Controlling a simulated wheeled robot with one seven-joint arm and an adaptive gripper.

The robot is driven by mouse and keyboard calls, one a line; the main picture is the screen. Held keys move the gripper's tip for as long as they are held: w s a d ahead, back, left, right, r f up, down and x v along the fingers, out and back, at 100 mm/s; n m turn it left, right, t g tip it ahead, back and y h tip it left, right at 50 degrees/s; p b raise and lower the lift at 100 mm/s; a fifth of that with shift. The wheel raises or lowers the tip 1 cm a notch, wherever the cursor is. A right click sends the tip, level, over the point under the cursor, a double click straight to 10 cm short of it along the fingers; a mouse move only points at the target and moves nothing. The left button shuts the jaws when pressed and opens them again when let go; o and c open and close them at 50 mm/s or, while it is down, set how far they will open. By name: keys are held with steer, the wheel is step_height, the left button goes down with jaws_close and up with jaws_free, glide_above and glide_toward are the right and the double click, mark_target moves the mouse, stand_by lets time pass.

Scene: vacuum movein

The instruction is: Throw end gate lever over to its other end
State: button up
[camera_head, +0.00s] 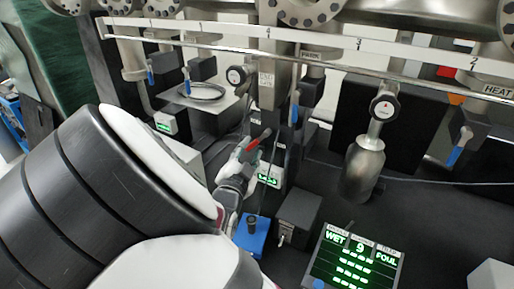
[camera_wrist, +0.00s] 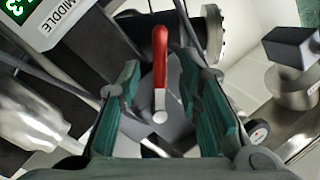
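A red-handled lever (camera_head: 258,138) sits low on the equipment, below a hanging plate whose small lettering seems to read END GATE (camera_head: 266,88). In the wrist view the red lever (camera_wrist: 160,62) points up the picture from a pale round pivot on a grey body. My gripper (camera_head: 243,160) is at the lever. In the wrist view my gripper (camera_wrist: 160,75) is open, with one green-padded finger on each side of the lever and visible gaps between. Nothing is held. My arm hides part of the area left of the lever in the head view.
A blue box (camera_head: 252,235), a grey switch box (camera_head: 298,213) and a readout panel (camera_head: 355,258) stand in front. A metal cylinder (camera_head: 362,170) is to the right. A long rail (camera_head: 300,63) crosses above.

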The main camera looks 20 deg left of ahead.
mark_target(253, 146)
steer(key=shift+w+a+b, duration=0.2)
steer(key=shift+w+b, duration=0.2)
steer(key=shift+w, duration=0.6)
steer(key=shift+w+a+b, duration=0.15)
steer(key=shift+w+b, duration=0.25)
steer(key=shift+w, duration=0.55)
jaws_close()
